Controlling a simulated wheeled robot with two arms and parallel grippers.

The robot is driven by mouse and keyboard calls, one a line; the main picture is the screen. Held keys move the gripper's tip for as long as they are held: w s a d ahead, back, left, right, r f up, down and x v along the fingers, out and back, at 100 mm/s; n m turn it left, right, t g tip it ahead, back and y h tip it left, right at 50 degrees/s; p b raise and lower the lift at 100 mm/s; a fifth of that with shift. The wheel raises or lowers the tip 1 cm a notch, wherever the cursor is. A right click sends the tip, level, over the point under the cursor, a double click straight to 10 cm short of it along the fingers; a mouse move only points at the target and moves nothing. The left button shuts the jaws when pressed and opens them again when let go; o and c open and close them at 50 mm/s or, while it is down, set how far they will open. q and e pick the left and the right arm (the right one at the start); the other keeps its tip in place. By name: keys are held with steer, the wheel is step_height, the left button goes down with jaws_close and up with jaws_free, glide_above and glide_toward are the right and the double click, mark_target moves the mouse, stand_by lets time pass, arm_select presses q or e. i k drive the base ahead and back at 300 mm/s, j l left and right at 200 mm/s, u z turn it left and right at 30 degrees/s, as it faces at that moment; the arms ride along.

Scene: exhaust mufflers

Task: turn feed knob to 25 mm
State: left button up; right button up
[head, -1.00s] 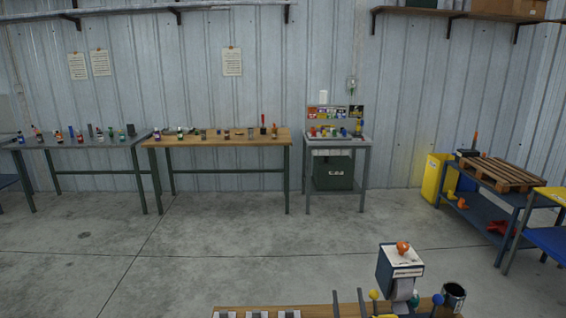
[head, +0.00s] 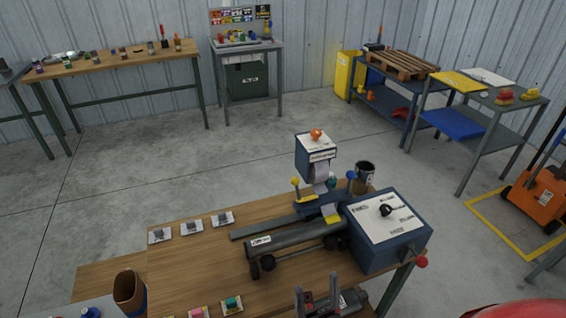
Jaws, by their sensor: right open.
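A blue machine box (head: 370,252) with a white top panel stands on the wooden bench. A black knob (head: 386,210) sits on that panel among small labels. A smaller blue box (head: 316,160) behind it carries an orange knob (head: 316,134) on its white top. The labels are too small to read, so I cannot tell which knob is for feed. My left gripper is not in view.
A grey tube (head: 290,238) and levers with coloured balls are beside the boxes. A dark can (head: 364,174) stands behind the machine. Small cards with parts (head: 191,227) and a brown holder (head: 128,290) lie to the left. A red ball (head: 420,262) sticks out at the right.

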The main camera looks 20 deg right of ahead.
mark_target(384, 210)
steer(key=z, duration=1.35)
